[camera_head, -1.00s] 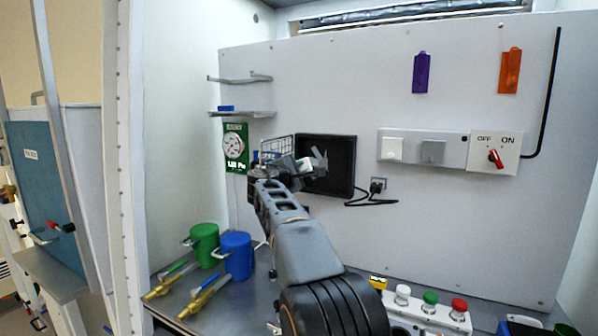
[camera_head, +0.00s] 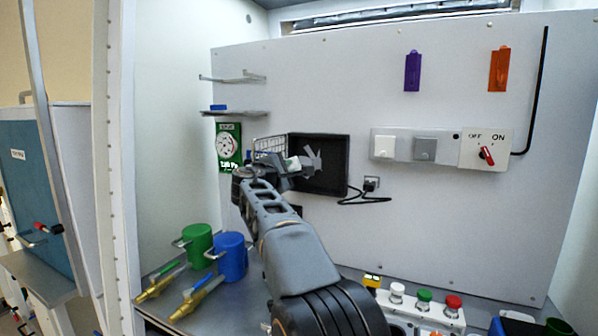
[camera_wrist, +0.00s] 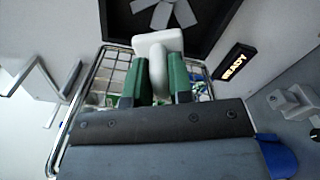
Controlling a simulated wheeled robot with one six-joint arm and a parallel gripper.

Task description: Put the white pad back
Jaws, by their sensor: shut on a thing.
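The white pad (camera_wrist: 158,45) is between the green fingers of my gripper (camera_wrist: 157,78) in the wrist view. My gripper is shut on it, and its far part sticks out beyond the fingertips. In the head view my gripper (camera_head: 293,164) is in front of the black open box on the back wall (camera_head: 338,178), near a wire basket (camera_head: 262,146). In the wrist view the basket's wire rim (camera_wrist: 71,108) runs behind and left of my fingers, with things inside partly hidden. I cannot tell whether the pad touches the basket.
The black box holds a grey bladed shape (camera_wrist: 165,12). A lit READY display (camera_wrist: 235,62) is to the right. A green gauge panel (camera_head: 228,147) and shelf (camera_head: 221,113) are at left. Green (camera_head: 198,244) and blue (camera_head: 232,256) mugs stand below. A cable (camera_head: 366,199) hangs right.

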